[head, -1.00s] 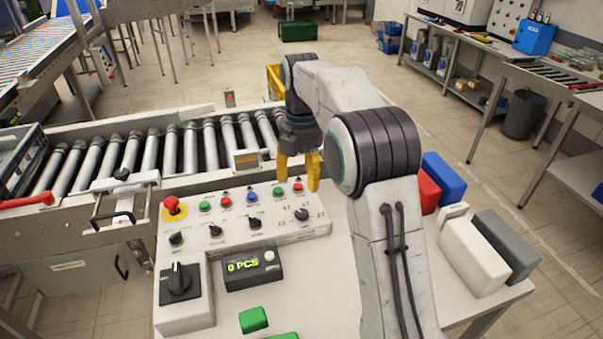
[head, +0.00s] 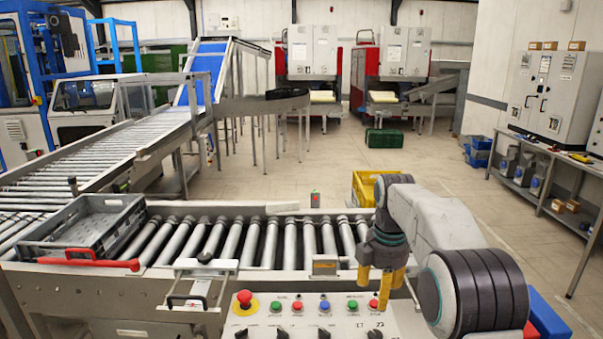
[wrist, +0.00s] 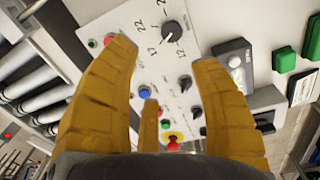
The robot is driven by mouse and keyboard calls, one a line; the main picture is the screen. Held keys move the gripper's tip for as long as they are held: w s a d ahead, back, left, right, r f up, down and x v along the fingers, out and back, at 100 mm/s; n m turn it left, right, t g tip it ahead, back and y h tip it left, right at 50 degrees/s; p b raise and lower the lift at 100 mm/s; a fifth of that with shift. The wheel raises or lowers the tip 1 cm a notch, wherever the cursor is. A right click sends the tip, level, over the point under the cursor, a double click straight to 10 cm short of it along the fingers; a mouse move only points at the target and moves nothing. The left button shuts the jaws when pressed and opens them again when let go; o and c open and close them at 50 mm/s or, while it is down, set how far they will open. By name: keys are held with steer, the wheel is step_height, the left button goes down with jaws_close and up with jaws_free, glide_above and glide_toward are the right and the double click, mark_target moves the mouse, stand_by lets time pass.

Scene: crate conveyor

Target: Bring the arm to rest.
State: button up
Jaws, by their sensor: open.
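My gripper (head: 378,283) has yellow fingers and hangs from my bent arm above the right end of the control panel (head: 300,326). In the wrist view my gripper (wrist: 180,95) has its fingers spread apart with nothing between them. The panel lies below, with a red emergency button on yellow (wrist: 173,140), a blue button (wrist: 144,92) and black knobs (wrist: 171,30). The head view also shows the red emergency button (head: 244,298) and the row of coloured buttons. The gripper appears apart from the panel.
The roller conveyor (head: 230,240) runs behind the panel and carries a grey crate (head: 95,225) at its left end. A yellow bin (head: 366,187) stands behind the conveyor near my arm. A green crate (head: 384,138) is on the floor further back.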

steer(key=f+m, duration=0.2)
steer(key=m, duration=0.1)
steer(key=s+f+m, duration=0.1)
steer(key=m, duration=0.1)
steer(key=f+m, duration=0.2)
steer(key=m, duration=0.1)
steer(key=shift+s+f+m, duration=0.2)
steer(key=shift+f+m, duration=0.1)
steer(key=s+m, duration=0.8)
steer(key=s, duration=1.8)
steer(key=s+r+t, duration=0.3)
steer(key=r, duration=0.2)
steer(key=shift+r, duration=0.1)
steer(key=shift+c, duration=0.4)
